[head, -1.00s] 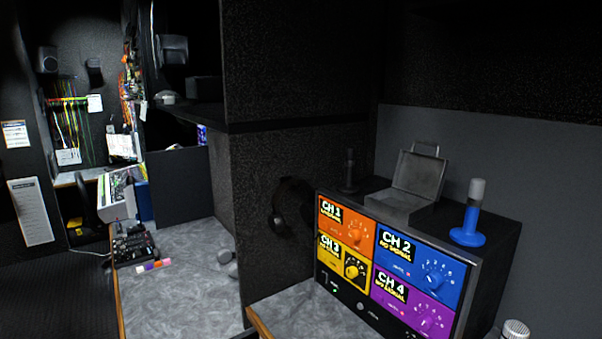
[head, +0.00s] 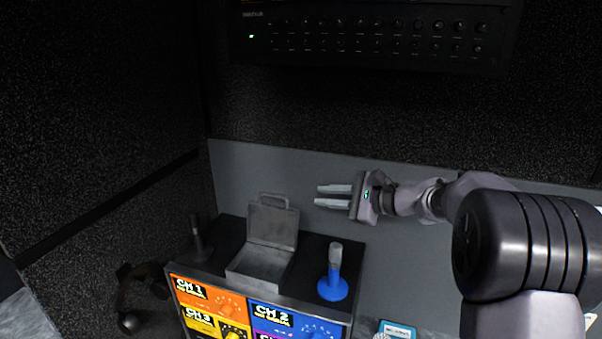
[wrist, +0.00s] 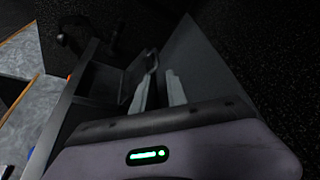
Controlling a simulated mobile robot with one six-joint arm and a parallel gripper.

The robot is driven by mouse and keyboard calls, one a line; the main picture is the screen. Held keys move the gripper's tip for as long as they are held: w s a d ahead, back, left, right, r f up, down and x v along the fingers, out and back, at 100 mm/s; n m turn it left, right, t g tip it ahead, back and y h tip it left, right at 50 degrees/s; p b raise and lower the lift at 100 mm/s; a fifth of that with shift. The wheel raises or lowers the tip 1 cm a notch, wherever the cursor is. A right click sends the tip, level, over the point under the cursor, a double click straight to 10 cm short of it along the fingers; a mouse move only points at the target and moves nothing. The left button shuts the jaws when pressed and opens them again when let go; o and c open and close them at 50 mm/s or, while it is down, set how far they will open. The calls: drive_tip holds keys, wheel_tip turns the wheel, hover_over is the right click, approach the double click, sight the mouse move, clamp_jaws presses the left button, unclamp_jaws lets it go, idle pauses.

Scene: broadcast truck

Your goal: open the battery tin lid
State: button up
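The battery tin (head: 259,268) is a grey metal box on top of the black unit with colored channel panels. Its lid (head: 272,226) stands upright, open, with a handle on its top edge, and the tin's inside looks empty. My gripper (head: 317,196) is to the right of the lid and apart from it, pointing left, with two pale fingers spread and nothing between them. In the wrist view my fingers (wrist: 160,92) show with a gap, and the dark tin (wrist: 131,82) lies beyond them.
A blue-based post (head: 333,284) stands right of the tin, and a dark post (head: 200,245) stands left of it. The channel unit (head: 313,305) bears them all. A grey wall panel (head: 400,262) is close behind. A rack panel (head: 370,35) hangs above.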

sight(276, 195)
drive_tip(key=x, duration=0.5)
drive_tip(key=p+x, duration=0.1)
drive_tip(key=x, duration=0.5)
drive_tip(key=p+x, duration=0.1)
drive_tip(key=x, duration=0.5)
drive_tip(key=shift+s+a+f, duration=0.1)
drive_tip(key=shift+s+a, duration=0.15)
drive_tip(key=shift+s, duration=0.2)
clamp_jaws()
